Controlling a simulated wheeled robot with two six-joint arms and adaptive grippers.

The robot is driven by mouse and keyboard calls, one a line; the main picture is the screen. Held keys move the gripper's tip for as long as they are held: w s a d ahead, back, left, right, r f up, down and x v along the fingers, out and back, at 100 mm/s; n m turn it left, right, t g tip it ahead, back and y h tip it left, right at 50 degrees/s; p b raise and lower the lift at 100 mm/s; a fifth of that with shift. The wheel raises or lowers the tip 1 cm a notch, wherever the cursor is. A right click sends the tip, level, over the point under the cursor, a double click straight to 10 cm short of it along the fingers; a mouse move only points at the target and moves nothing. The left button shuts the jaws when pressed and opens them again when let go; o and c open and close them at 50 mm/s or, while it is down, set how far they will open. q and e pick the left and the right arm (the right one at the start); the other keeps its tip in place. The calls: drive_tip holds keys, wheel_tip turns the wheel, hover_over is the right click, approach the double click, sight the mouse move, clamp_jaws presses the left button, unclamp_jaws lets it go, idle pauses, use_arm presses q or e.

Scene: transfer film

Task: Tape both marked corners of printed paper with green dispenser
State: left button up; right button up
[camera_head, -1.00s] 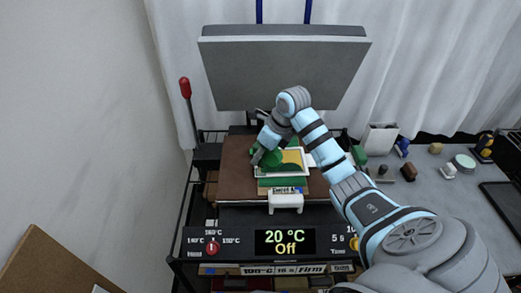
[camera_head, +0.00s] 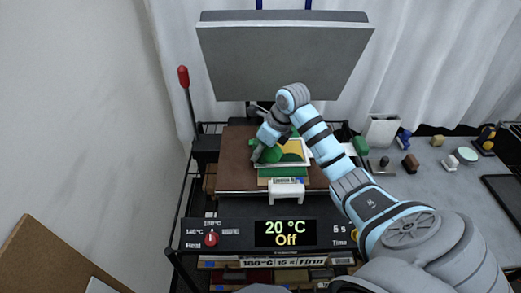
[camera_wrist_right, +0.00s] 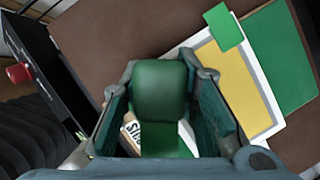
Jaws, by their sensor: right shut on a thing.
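A green piece (camera_wrist_right: 223,27) that looks like tape lies across one paper corner. My right gripper (camera_head: 258,154) is over the paper's left part, its fingers (camera_wrist_right: 165,110) shut on the green dispenser (camera_wrist_right: 160,88). The dispenser and hand hide part of the paper and the other corners. Whether the dispenser touches the paper, I cannot tell. My left gripper is not in view.
The grey press plate (camera_head: 285,58) is raised behind the bed. A red-tipped lever (camera_head: 184,78) stands at left. The front panel (camera_head: 285,233) reads 20 °C, Off. A white block (camera_head: 286,191) stands at the bed's front. Small items lie on the grey table (camera_head: 440,195) at right.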

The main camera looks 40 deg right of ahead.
sight(257, 140)
drive_tip(key=shift+f+b, duration=0.3)
drive_tip(key=shift+f, duration=0.25)
idle(0.9)
wheel_tip(257, 140, up, 7)
drive_tip(key=p, duration=0.6)
drive_tip(key=shift+r, duration=0.15)
